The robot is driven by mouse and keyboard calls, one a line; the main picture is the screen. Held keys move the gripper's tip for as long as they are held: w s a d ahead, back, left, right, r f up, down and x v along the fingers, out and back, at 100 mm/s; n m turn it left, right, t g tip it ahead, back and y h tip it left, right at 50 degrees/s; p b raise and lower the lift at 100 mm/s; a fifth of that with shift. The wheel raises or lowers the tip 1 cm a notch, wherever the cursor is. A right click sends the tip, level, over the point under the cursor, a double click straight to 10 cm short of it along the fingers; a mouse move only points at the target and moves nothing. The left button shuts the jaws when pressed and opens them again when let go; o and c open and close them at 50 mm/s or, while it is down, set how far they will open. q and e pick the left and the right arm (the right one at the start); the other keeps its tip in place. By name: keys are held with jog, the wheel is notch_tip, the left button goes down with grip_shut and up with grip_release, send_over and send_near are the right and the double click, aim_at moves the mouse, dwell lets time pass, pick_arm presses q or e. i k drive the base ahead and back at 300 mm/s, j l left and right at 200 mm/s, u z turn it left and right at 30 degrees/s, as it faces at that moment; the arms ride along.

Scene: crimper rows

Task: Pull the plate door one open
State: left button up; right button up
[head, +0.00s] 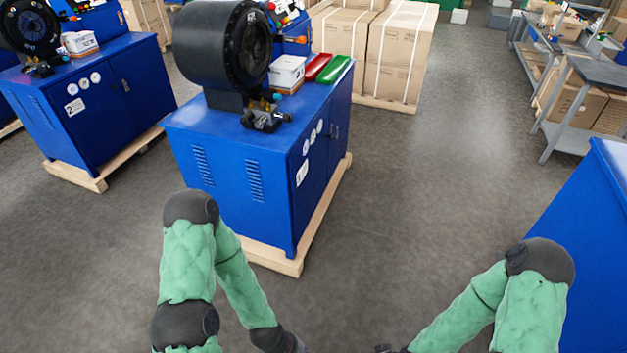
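The nearest blue machine cabinet (240,160) stands on a wooden pallet in the middle of the head view. Its right-hand face carries a white plate (302,173), small and seen at a slant, on a blue door (308,190) that looks shut. Three round gauges sit above the plate, and a small handle shows farther along the face.
A cabinet with plate 2 (85,110) stands at the left on its own pallet. Another blue cabinet (590,240) is close at the right. Boxes (395,55) stand behind, and a grey bench (585,100) is at the upper right. The floor (425,180) between is clear.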

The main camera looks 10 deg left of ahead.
aim_at(307, 162)
jog(key=i+u, duration=0.1)
jog(key=u, duration=0.65)
jog(key=i+l+u, duration=0.65)
jog(key=l, duration=0.2)
jog(key=i+l+u, duration=0.25)
jog(key=l+u, duration=0.2)
jog(key=l, duration=0.2)
jog(key=i+l, duration=0.15)
jog(key=l, duration=0.25)
jog(key=i+l, duration=0.1)
jog(key=l, duration=0.3)
jog(key=i+l, duration=0.15)
jog(key=l, duration=0.25)
jog(key=i+l, duration=0.15)
jog(key=l, duration=0.25)
jog(key=u, duration=0.05)
